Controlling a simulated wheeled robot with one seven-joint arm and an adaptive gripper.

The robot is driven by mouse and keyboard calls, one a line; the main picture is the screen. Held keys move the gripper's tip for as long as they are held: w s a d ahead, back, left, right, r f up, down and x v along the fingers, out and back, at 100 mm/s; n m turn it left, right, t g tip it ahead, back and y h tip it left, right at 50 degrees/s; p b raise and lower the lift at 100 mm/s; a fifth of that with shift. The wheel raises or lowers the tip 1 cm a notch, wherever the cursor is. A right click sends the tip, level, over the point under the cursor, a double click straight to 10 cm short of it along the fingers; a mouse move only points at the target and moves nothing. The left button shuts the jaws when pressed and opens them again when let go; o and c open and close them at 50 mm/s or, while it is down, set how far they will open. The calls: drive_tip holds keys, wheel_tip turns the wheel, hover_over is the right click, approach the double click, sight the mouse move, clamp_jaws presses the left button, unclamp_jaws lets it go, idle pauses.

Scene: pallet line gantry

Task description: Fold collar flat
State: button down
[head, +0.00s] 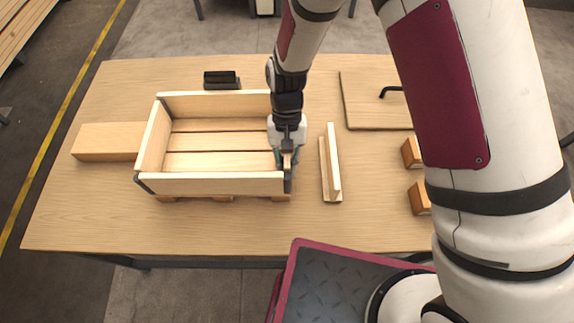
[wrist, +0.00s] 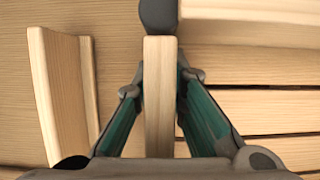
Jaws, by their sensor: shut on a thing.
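The collar (head: 215,184) is a rectangle of pale wooden boards with dark corner hinges, standing upright on a slatted pallet (head: 222,141). Its far, left and near walls show in the head view. My gripper (head: 287,160) is at the right end of the collar. In the wrist view my gripper (wrist: 160,105) is shut on a narrow upright board (wrist: 159,80), the collar's right wall, with one green-sided finger on each side. A dark hinge (wrist: 158,14) is at that board's end, beside the near wall (wrist: 250,20). My gripper hides most of the right wall in the head view.
An upright wooden L-shaped piece (head: 331,168) stands just right of my gripper. A wooden block (head: 106,141) lies left of the collar. A dark object (head: 221,80) is behind. A panel with a black handle (head: 370,105) and small wooden blocks (head: 411,153) are at right.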

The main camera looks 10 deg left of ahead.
drive_tip(key=shift+s+a+m, duration=0.15)
drive_tip(key=shift+a+m, duration=0.25)
drive_tip(key=shift+a, duration=0.4)
drive_tip(key=a+m+y, duration=0.1)
drive_tip(key=a+m, duration=0.1)
drive_tip(key=a, duration=0.1)
drive_tip(key=a+m, duration=0.2)
drive_tip(key=a, duration=0.1)
drive_tip(key=a+m+y, duration=0.1)
drive_tip(key=a, duration=0.2)
drive_tip(key=shift+w+a+m+y, duration=0.1)
drive_tip(key=shift+w+m+y, duration=0.2)
drive_tip(key=shift+w+m, duration=0.1)
drive_tip(key=w+a+m, duration=0.2)
drive_tip(key=w+a+m+t+y, duration=0.1)
drive_tip(key=a+m, duration=0.1)
drive_tip(key=a, duration=0.1)
drive_tip(key=w+a+m+y, duration=0.1)
drive_tip(key=w+a+m, duration=0.1)
drive_tip(key=a, duration=0.1)
drive_tip(key=shift+w+a+t+b, duration=0.1)
drive_tip(key=shift+w+t+b, duration=0.2)
drive_tip(key=shift+w+b, duration=0.05)
drive_tip(key=shift+w+a+m, duration=0.55)
drive_tip(key=shift+w+m, duration=0.15)
drive_tip(key=shift+w, duration=0.1)
drive_tip(key=shift+w, duration=0.1)
drive_tip(key=c, duration=1.6)
unclamp_jaws()
